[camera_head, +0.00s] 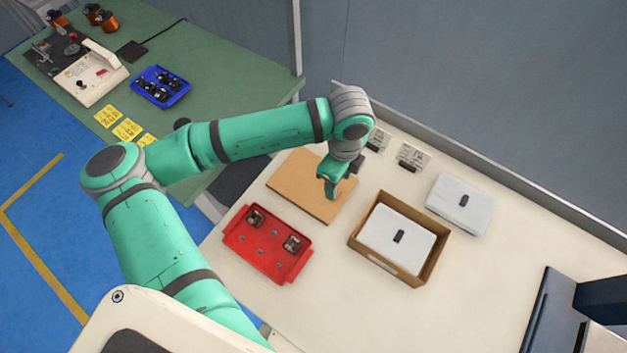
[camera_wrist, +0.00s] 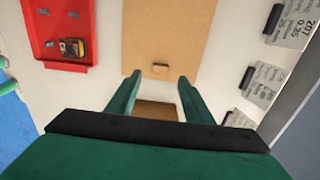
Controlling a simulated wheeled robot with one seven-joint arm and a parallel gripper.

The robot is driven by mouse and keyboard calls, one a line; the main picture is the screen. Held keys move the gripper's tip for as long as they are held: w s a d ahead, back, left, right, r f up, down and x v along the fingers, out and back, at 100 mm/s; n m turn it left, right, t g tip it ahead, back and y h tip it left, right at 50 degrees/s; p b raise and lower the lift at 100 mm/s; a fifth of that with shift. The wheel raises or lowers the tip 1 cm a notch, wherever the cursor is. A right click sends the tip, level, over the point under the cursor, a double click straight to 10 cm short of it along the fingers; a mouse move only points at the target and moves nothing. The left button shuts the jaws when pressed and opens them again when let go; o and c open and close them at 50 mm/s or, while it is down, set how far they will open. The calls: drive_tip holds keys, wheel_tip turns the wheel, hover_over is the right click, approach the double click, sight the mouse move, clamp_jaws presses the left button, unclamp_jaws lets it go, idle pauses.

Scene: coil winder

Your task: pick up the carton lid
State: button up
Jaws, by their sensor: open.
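The carton lid looks to be the flat tan board (camera_head: 300,186) lying on the cream table, left of the open carton (camera_head: 365,250). In the wrist view the tan lid (camera_wrist: 168,30) fills the upper middle, with a small brown grip block (camera_wrist: 160,69) near its lower edge. My gripper (camera_head: 333,193) is over the lid's right part in the head view. In the wrist view my gripper (camera_wrist: 157,80) is open, its two fingers apart on either side of the grip block, with nothing held. I cannot tell its exact height. A darker brown patch shows between the fingers.
A red tray (camera_head: 267,244) with dark parts lies front left of the lid. The carton holds a white slab (camera_head: 397,238) with a black handle; a similar slab (camera_head: 460,203) lies to its right. Labels (camera_head: 413,155) stand behind.

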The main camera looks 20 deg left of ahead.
drive_tip(key=shift+a+f, duration=0.15)
drive_tip(key=shift+f, duration=2.45)
drive_tip(key=shift+w, duration=0.1)
drive_tip(key=c, duration=1.1)
